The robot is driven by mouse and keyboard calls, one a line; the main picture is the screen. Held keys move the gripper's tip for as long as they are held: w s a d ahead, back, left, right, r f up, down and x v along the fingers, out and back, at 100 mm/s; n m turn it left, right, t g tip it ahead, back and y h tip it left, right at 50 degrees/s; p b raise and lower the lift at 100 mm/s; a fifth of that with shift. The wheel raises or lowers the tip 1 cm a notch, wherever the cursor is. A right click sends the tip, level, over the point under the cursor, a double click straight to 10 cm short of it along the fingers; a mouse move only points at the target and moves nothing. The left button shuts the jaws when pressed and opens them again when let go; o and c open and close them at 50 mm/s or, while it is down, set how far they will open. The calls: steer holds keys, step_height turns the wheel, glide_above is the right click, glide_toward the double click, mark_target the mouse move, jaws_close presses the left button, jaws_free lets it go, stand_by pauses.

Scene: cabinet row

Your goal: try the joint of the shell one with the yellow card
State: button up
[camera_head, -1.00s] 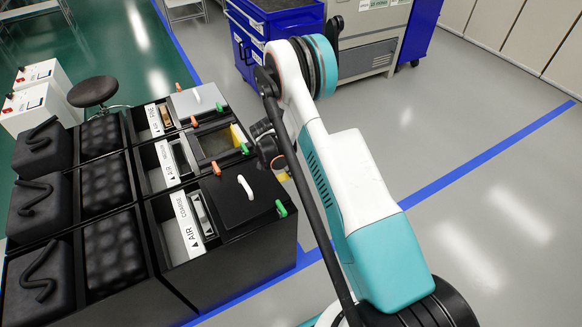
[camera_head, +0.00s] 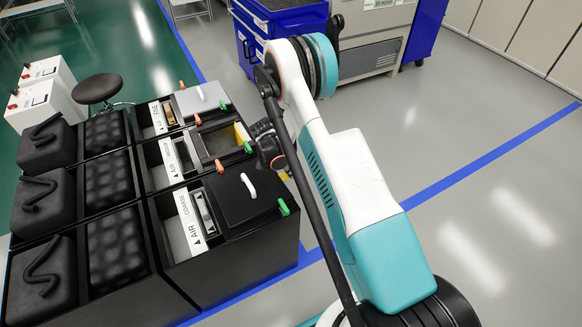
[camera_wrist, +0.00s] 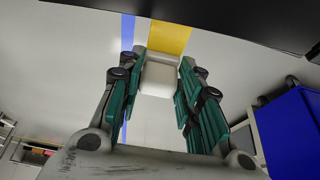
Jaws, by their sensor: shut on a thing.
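In the wrist view my gripper (camera_wrist: 161,64) is shut on a white block (camera_wrist: 159,80), with the yellow card (camera_wrist: 169,37) extending beyond it. In the head view my gripper (camera_head: 266,146) is beside the right edge of the middle unit, partly hidden by my arm. A yellow patch (camera_head: 241,133) shows at that unit's framed opening (camera_head: 218,142); I cannot tell whether it is the card. The front unit has a black lid (camera_head: 237,200) with a white handle, the back one a grey lid (camera_head: 200,100). I cannot tell which is the shell one.
Orange and green clips sit at the lid corners. Black padded blocks (camera_head: 111,190) fill the left of the row. A stool (camera_head: 98,88) and white boxes stand behind. A blue cart (camera_head: 275,25) stands at the back. Open floor (camera_head: 470,190) lies right.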

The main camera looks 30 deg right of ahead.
steer(key=shift+a, duration=1.3)
stand_by(0.6)
stand_by(1.0)
steer(key=d, duration=0.9)
steer(key=shift+w, duration=0.15)
stand_by(0.8)
step_height(320, 180, up, 8)
steer(key=p, duration=0.3)
stand_by(0.7)
stand_by(0.4)
